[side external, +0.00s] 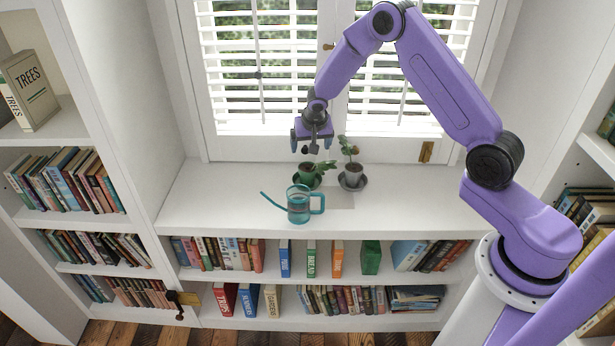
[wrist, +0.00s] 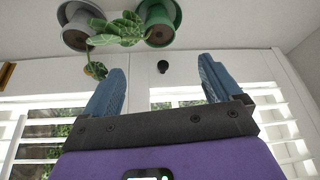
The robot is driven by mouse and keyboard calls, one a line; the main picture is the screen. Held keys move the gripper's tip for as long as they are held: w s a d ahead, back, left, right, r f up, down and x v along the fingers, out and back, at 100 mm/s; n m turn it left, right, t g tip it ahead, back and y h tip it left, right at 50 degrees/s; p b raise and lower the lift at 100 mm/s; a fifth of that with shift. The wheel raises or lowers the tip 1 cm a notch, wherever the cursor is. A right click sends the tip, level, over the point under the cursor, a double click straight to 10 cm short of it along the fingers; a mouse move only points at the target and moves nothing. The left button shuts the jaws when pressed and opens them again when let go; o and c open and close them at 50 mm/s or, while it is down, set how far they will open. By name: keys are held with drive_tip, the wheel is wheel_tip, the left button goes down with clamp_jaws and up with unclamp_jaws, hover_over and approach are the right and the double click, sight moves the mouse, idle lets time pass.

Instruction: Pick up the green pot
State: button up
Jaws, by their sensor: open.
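The green pot (side external: 305,172) holds a leafy plant and stands on the white window-seat top, left of a grey pot (side external: 353,176) with another plant. My gripper (side external: 312,143) is open and empty, above the green pot and apart from it. In the wrist view the scene appears upside down: the green pot (wrist: 160,20) is at the top, beyond the gap between the fingers of my gripper (wrist: 162,70), and the grey pot (wrist: 78,32) is to its left. Leaves (wrist: 122,30) cover part of the space between the pots.
A teal watering can (side external: 299,207) stands in front of the green pot, close to it. The window shutters (side external: 262,80) are right behind the pots. The white seat top (side external: 215,200) is clear to the left and right. Bookshelves flank the alcove, with books below.

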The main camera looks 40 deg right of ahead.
sight(307, 168)
drive_tip(key=x, duration=1.5)
drive_tip(key=shift+s+f, duration=0.15)
drive_tip(key=c, duration=1.4)
drive_tip(key=shift+c, duration=0.2)
